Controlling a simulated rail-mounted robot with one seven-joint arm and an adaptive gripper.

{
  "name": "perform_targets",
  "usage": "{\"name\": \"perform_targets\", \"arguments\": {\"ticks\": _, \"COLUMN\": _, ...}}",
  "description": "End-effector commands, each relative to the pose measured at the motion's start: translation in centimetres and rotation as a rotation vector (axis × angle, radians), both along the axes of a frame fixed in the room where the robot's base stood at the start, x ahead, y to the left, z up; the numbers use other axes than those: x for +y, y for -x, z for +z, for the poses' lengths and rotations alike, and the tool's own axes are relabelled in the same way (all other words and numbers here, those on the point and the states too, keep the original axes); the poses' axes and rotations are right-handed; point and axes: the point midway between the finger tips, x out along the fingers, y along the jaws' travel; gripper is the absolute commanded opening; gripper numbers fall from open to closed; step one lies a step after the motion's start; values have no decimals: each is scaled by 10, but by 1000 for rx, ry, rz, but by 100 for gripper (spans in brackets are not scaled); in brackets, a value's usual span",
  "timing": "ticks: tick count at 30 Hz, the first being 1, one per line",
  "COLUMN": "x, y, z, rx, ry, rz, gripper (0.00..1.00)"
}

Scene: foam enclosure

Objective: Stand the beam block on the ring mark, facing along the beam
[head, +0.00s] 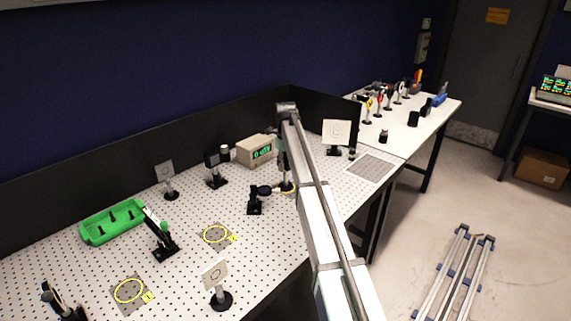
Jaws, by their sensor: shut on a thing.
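My gripper (285,177) hangs down beyond my raised arm, over the perforated table near its right part. It is shut on a small dark piece, apparently the beam block, whose shape and facing are mostly hidden by my gripper and arm. A yellow ring mark (290,190) shows partly around the foot of the held piece. I cannot tell whether the piece touches the table. Two other yellow ring marks lie to the left: one in the middle (216,234) and one at the front (129,291). Both are empty.
A black mount (255,204) stands just left of my gripper. A display box (256,150), white-plate holder (336,133), green tray (112,221), black angled mount (163,238) and front target plate (217,284) stand around. Dark panels edge the table's back.

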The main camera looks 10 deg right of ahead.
Motion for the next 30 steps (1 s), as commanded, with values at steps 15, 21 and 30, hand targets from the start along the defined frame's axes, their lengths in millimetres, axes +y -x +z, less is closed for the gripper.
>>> {"name": "perform_targets", "arguments": {"ticks": 15, "x": 0, "y": 0, "z": -2, "rx": 0, "ry": 0, "rz": 0, "gripper": 66}}
{"name": "perform_targets", "arguments": {"ticks": 21, "x": 0, "y": -1, "z": 10, "rx": 0, "ry": 0, "rz": 0, "gripper": 66}}
{"name": "perform_targets", "arguments": {"ticks": 30, "x": 0, "y": -2, "z": 63, "rx": -1, "ry": 0, "rz": 0, "gripper": 66}}
